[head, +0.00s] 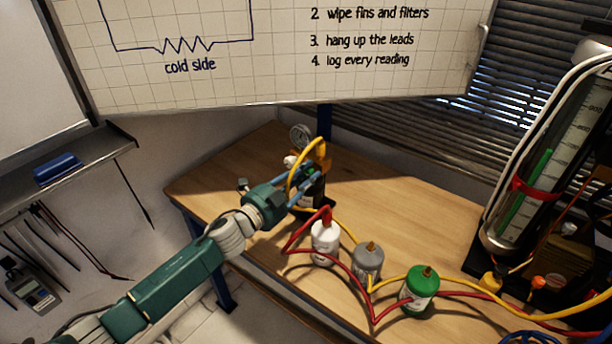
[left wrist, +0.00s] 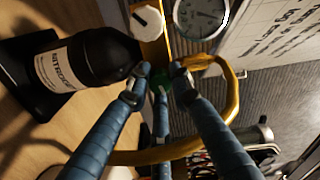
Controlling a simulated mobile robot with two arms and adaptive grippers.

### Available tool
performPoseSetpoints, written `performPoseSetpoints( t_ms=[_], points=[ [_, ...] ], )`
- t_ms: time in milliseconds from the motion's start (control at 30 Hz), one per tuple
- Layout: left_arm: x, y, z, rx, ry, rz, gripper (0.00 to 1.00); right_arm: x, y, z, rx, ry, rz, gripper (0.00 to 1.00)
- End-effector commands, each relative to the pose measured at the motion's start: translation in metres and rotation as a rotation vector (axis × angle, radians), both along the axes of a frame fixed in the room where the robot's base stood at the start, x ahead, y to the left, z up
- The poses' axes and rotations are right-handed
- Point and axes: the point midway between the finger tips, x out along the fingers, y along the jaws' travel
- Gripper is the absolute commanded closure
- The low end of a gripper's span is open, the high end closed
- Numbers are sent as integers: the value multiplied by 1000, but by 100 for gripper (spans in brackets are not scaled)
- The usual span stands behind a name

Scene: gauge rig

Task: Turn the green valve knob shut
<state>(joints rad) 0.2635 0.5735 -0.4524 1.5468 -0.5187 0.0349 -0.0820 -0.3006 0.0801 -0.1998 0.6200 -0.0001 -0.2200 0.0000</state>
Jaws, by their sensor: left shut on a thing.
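The green valve knob (left wrist: 163,80) shows as a small patch between my fingertips in the left wrist view; the fingers cover most of it. My left gripper (left wrist: 160,76) is shut on it. In the head view my left gripper (head: 307,180) reaches in from the left to the valve fittings, and the knob is mostly hidden there. The knob sits beside the neck of a black bottle labelled nitrogen (left wrist: 98,58), on the yellow fitting. A white knob (left wrist: 147,20) and a round dial gauge (left wrist: 200,14) are close by. My right gripper is not in view.
A yellow hose (left wrist: 236,95) loops close around my fingers. On the wooden bench (head: 420,210) stand a white bottle (head: 324,243), a grey bottle (head: 368,262) and a green bottle (head: 420,290), linked by red and yellow hoses. A tall gauge column (head: 550,150) stands at the right.

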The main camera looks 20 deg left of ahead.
Motion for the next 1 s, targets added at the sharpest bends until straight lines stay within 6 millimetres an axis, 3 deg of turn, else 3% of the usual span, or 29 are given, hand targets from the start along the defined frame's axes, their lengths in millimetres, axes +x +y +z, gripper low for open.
performPoseSetpoints(
  t_ms=[400, 933, 967, 1000],
  points=[
    [0, 0, -2, 168, -67, 0, 100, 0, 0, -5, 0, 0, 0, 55],
    [0, 0, -2, 190, -75, 0, 100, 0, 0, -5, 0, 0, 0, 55],
    [0, 0, -2, 190, -75, 0, 77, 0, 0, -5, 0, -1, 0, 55],
    [0, 0, -2, 190, -75, 1, 69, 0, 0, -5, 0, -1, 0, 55]
  ],
)
